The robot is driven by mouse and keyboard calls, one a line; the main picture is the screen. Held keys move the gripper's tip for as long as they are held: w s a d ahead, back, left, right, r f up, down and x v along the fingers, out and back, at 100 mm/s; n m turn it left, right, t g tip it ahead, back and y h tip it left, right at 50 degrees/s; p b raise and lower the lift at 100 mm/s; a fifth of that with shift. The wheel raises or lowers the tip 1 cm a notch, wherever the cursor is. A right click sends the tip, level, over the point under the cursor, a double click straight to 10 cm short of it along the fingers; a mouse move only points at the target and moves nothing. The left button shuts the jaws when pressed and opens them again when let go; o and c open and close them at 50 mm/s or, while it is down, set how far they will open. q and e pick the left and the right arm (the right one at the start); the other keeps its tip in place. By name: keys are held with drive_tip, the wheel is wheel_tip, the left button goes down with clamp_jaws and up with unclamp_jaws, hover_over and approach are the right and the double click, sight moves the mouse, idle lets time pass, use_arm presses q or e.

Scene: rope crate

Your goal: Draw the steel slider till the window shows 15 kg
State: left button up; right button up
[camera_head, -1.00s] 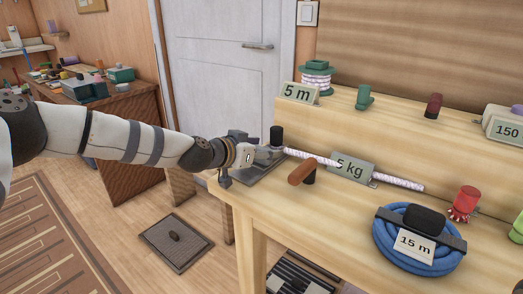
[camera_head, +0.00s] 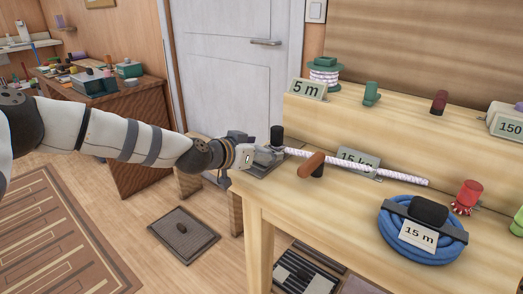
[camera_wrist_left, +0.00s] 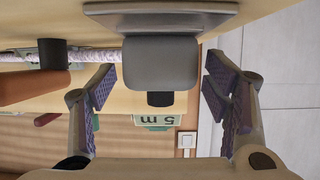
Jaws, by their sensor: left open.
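My left gripper (camera_head: 258,154) comes in from the left at the bench's left end. In the left wrist view its two fingers (camera_wrist_left: 158,100) stand apart, one on each side of a smooth grey block, likely the steel slider (camera_wrist_left: 160,62). I see gaps between the fingers and the block. In the head view the gripper mostly hides the slider. My right gripper is not in view.
A brown handle (camera_head: 311,164) and a black post (camera_head: 277,135) stand close to my left gripper. A blue hose coil (camera_head: 452,247) tagged 15 m and a red object (camera_head: 467,196) lie to the right. A spool (camera_head: 324,73) and 5 m sign (camera_head: 307,89) are on the shelf.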

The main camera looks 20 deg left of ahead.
use_arm(q)
drive_tip(key=v, duration=1.2)
drive_tip(key=s+d+f+n+g+y+p, duration=0.1)
drive_tip(key=s+d+f+g, duration=0.25)
drive_tip(key=s+f, duration=0.7)
drive_tip(key=s+d+f+n+g+p, duration=0.1)
drive_tip(key=s+d+f+g, duration=0.3)
drive_tip(key=s+f, duration=0.6)
drive_tip(key=s+a+f+n+g+y, duration=0.1)
drive_tip(key=s+a+f+g, duration=0.2)
drive_tip(key=s, duration=1.1)
drive_tip(key=s+a+f+n+g+y+p, duration=0.1)
drive_tip(key=s+a+f+g+y, duration=0.1)
drive_tip(key=s, duration=1.2)
drive_tip(key=shift+a+f+g+y, duration=0.3)
drive_tip(key=shift+a+f+g, duration=0.2)
drive_tip(key=shift+f+g, duration=0.6)
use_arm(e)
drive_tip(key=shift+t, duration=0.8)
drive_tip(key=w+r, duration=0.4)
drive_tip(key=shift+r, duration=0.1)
